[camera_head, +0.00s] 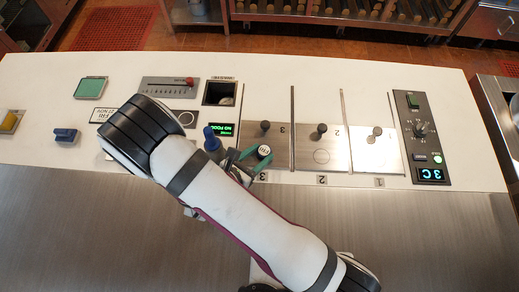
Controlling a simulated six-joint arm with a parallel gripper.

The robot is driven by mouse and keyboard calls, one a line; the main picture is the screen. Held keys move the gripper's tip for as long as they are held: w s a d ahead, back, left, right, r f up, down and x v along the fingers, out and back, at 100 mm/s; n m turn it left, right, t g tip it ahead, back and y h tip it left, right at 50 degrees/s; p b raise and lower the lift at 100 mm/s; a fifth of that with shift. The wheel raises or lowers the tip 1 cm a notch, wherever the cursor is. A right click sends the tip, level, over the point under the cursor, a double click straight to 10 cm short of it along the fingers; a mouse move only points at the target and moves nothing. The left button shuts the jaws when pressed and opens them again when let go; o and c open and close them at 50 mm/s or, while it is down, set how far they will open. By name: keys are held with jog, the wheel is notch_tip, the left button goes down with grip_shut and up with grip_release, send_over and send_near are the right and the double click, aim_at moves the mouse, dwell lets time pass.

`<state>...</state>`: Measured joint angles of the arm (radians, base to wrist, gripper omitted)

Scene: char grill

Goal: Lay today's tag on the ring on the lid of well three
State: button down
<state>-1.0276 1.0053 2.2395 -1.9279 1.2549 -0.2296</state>
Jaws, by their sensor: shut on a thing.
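My gripper (257,160) has green fingers and is shut on a small dark round tag with a white printed top (264,152). It holds the tag over the near part of the steel lid of well three (278,140), next to the painted 3. The ring on that lid is not visible, hidden by the tag and gripper. I cannot tell whether the tag touches the lid. The lid's dark knob (265,125) stands just beyond the tag. The lids of well two (310,145) and well one (365,150) lie to the right, each with a knob.
Thin upright dividers (292,120) separate the wells. A control panel (421,150) reading 3C is at right. Left of well three are a green NO FOOD display (222,130), a dark square opening (219,93) and a slider panel (168,87). A date card (102,114) stands beyond my arm.

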jog(key=shift+c, duration=1.8)
grip_release()
